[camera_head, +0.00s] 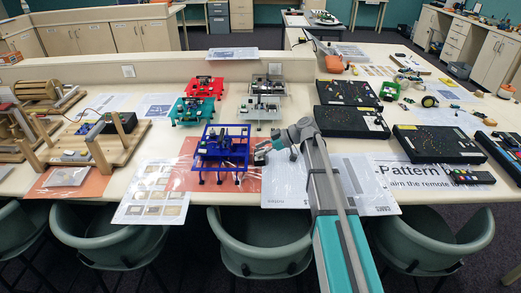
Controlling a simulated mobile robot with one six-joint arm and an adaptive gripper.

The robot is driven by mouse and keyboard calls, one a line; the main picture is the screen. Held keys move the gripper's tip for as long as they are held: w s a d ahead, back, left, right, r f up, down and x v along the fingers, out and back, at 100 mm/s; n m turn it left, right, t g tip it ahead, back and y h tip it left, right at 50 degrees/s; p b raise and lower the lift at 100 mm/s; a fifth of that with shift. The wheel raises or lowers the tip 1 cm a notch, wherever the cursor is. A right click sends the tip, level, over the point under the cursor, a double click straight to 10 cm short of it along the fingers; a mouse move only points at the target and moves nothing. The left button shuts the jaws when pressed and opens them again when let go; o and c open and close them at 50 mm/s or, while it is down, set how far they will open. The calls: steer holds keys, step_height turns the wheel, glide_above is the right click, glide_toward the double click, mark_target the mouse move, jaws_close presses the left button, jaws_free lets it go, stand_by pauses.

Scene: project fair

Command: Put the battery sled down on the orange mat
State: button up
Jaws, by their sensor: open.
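A blue sled (222,150) with black parts on top, which looks like the battery sled, stands upright on its legs on the orange mat (190,180). The mat lies near the table's front edge, left of centre, under a glossy clear sheet. My gripper (262,151) is open just right of the blue sled, at about the height of its top. I cannot tell whether it touches the sled's edge. The sled's far legs are hard to see.
Similar red (204,86), green (192,110) and grey (263,105) sleds stand behind. A wooden apparatus (100,145) stands left on another orange mat (88,188). Black boards (438,144) fill the right side. Chairs (262,242) line the front edge. A white sheet (152,195) lies left of the mat.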

steer(key=shift+d+r+p, duration=0.1)
steer(key=shift+r+p, duration=0.2)
steer(key=shift+r, duration=0.15)
steer(key=p+v, duration=0.5)
steer(key=v, duration=0.6)
steer(key=shift+d, duration=0.4)
